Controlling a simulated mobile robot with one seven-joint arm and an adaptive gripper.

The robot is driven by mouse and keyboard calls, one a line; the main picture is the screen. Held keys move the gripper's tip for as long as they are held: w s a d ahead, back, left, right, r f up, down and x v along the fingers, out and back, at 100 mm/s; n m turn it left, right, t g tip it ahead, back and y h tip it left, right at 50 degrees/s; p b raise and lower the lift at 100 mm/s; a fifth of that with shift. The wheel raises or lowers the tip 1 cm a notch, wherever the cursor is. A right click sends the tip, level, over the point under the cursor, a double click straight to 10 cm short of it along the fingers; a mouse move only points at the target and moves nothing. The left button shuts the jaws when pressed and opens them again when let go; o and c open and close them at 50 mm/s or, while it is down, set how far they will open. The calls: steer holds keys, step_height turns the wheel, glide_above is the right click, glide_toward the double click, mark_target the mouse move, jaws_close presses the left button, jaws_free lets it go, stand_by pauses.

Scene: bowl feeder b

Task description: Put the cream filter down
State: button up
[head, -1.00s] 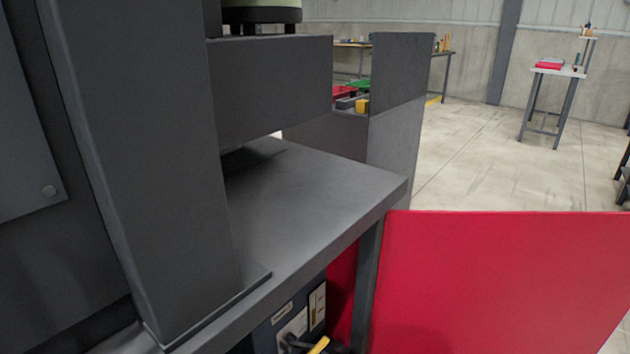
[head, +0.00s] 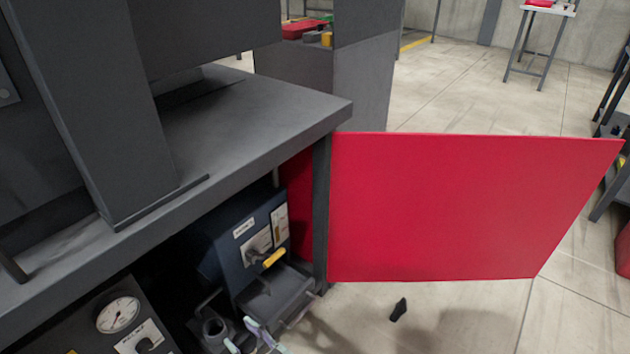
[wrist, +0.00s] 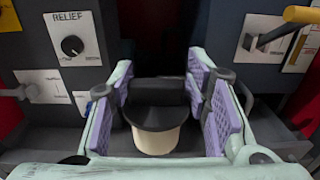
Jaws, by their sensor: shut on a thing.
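The cream filter (wrist: 155,141) shows in the wrist view as a short cream cylinder with a wide black top. It sits between the purple pads of my gripper (wrist: 160,92), which is shut on it. In the head view my gripper (head: 256,338) shows only partly at the bottom edge, low under the bench and in front of the dark machinery. I cannot make out the filter there. Whether the filter's underside touches anything is hidden.
A dark panel marked RELIEF (wrist: 75,42) with a knob stands at left. A blue-grey unit (head: 244,236) with a yellow-tipped lever stands at right. The bench top (head: 250,110) overhangs. A red panel (head: 460,205) stands to the right. A small black object (head: 398,309) lies on the floor.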

steer(key=w+d+r+m+t+h+p, duration=0.3)
steer(key=w+d+r+h, duration=0.1)
steer(key=w+d, duration=0.3)
steer(key=w+d+r+m+t+h+p, duration=0.2)
steer(key=w+d+r+m+h+p, duration=0.1)
steer(key=w+d, duration=0.4)
steer(key=d+r+h, duration=0.1)
steer(key=d, duration=0.2)
steer(key=shift+r+m+t+h, duration=0.25)
steer(key=shift+m+t+h, duration=0.15)
